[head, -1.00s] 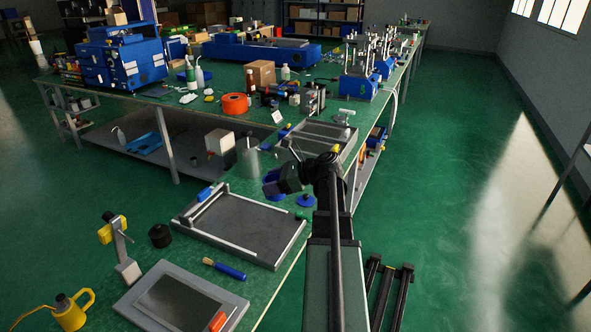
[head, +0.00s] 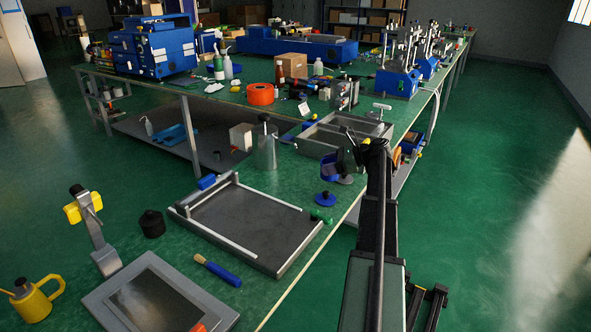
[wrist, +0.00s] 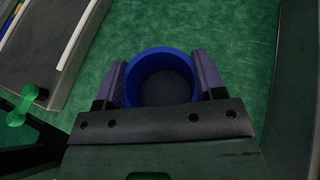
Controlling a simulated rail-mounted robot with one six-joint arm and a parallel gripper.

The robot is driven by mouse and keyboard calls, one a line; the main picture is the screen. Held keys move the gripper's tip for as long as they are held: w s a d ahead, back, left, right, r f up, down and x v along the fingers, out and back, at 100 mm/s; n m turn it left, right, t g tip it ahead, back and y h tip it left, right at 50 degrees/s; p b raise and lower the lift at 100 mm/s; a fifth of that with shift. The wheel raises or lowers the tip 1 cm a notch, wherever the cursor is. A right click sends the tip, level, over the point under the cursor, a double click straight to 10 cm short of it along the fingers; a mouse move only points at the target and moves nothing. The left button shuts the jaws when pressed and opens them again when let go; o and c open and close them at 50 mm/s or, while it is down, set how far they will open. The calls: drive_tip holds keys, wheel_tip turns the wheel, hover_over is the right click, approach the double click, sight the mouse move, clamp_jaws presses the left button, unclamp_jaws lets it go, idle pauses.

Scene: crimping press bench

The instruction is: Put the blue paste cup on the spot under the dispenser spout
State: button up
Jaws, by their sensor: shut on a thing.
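My gripper (wrist: 160,85) is shut on the blue paste cup, with one finger on each side of it. In the wrist view the cup (wrist: 160,54) is a round blue ring with a dark inside, seen from above over green surface. In the head view the cup (head: 328,168) shows at the end of my arm, above the bench and behind a blue disc. A grey metal cylinder with a dark top (head: 265,150) stands to its left; I cannot tell whether it is the dispenser. I cannot make out a spout or a marked spot.
A blue disc with a knob (head: 325,199) lies near the bench edge. A grey board with raised rails (head: 245,225) and a blue-handled brush (head: 218,270) lie nearer. A grey tray (head: 320,140) is behind. A yellow-headed stand (head: 95,235) is at left.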

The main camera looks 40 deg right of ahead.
drive_tip(key=w+a, duration=0.1)
drive_tip(key=w, duration=0.3)
drive_tip(key=w+a, duration=0.1)
drive_tip(key=w, duration=0.3)
drive_tip(key=w+a, duration=0.2)
drive_tip(key=w, duration=0.2)
drive_tip(key=shift+w+a, duration=0.15)
drive_tip(key=shift+w, duration=0.4)
wheel_tip(320, 180, down, 4)
drive_tip(key=b, duration=0.4)
drive_tip(key=shift+s, duration=0.1)
drive_tip(key=shift+r, duration=0.25)
drive_tip(key=shift+f, duration=0.2)
drive_tip(key=o, duration=1)
drive_tip(key=shift+c, duration=0.2)
